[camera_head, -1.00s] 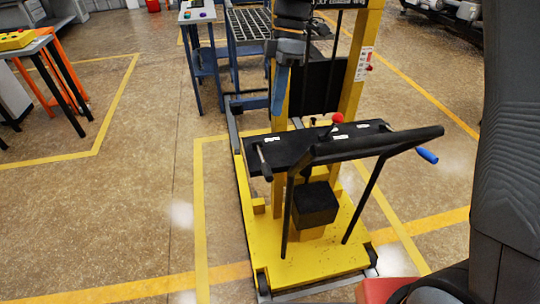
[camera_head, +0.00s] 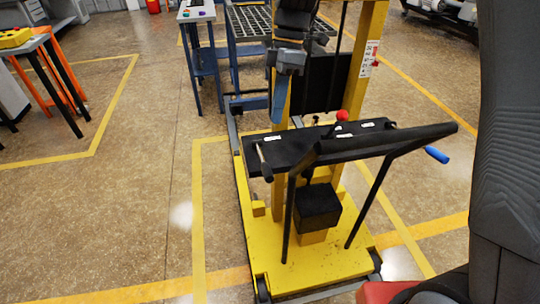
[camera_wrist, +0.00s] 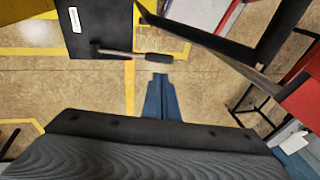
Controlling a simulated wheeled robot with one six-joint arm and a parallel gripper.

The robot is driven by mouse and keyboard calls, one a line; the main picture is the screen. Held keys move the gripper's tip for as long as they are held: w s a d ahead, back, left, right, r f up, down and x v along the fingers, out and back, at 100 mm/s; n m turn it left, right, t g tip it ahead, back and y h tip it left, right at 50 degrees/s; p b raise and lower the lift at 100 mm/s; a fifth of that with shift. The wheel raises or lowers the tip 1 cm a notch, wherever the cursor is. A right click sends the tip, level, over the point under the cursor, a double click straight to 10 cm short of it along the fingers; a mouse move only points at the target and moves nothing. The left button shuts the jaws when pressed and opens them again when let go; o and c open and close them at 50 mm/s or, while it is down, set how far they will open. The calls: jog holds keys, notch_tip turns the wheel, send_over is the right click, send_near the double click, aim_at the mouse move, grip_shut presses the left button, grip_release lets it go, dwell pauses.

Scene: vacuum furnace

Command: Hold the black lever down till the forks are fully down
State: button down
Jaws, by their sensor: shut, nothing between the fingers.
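The black lever (camera_head: 264,164) sticks out from the left end of the black panel on the yellow stacker truck, its grip hanging down in the head view. In the wrist view the lever's black grip (camera_wrist: 157,59) lies sideways on a thin rod, just beyond my fingertips. My gripper (camera_head: 279,120), with blue fingers pointing down, is above and behind the panel in the head view. It is shut and empty; the fingers (camera_wrist: 160,78) look together. I see no contact with the lever. I cannot make out the forks; the mast and my arm cover that area.
A black push handle (camera_head: 385,143) stands in front. A blue frame with a black grid top (camera_head: 248,22) is behind. Open floor (camera_head: 150,200) lies to the left.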

aim_at(268, 168)
jog(key=p+x, duration=0.4)
jog(key=x, duration=0.9)
jog(key=shift+d, duration=0.1)
